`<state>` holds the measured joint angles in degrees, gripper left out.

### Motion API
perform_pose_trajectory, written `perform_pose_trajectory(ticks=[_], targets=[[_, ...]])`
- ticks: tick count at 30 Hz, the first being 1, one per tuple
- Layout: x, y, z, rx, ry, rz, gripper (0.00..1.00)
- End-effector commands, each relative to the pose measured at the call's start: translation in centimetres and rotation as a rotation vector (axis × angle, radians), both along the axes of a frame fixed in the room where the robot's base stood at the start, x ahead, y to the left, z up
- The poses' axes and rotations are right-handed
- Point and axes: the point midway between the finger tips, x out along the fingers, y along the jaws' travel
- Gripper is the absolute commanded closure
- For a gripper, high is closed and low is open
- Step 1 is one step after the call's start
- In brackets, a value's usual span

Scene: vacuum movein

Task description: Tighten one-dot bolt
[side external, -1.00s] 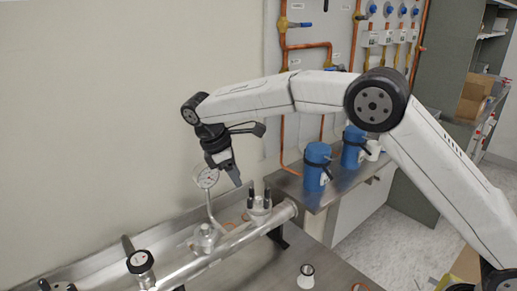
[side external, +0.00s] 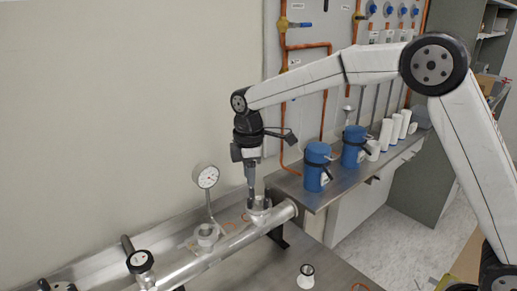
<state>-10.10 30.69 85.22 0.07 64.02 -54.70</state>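A metal pipe (side external: 225,246) runs diagonally across the bench, with a flange (side external: 259,217) on a short port near its right end. One dark upright bolt (side external: 267,203) shows on the flange; the spot left of it is covered by my gripper. My gripper (side external: 251,192) points straight down, its tip low over the left side of the flange. I cannot tell whether it touches or surrounds a bolt there, or whether its fingers are open. Dot marks are too small to make out.
A round pressure gauge (side external: 206,177) stands on the pipe, left of my gripper. A black-handled valve (side external: 140,261) is farther left. Blue canisters (side external: 317,167) stand on a metal shelf at right. A small white and black part (side external: 306,276) sits on the bench front.

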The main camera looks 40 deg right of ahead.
Motion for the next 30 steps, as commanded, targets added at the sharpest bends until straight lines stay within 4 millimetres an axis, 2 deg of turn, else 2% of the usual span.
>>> perform_pose_trajectory(ticks=[8,21,30], targets=[[0.0,0.0,-1.5,-0.001,0.003,0.0,0.64],[0.0,0.0,-6.6,-0.002,0.003,-0.001,0.64],[0.0,0.0,-7.8,-0.002,0.001,-0.001,0.64]])
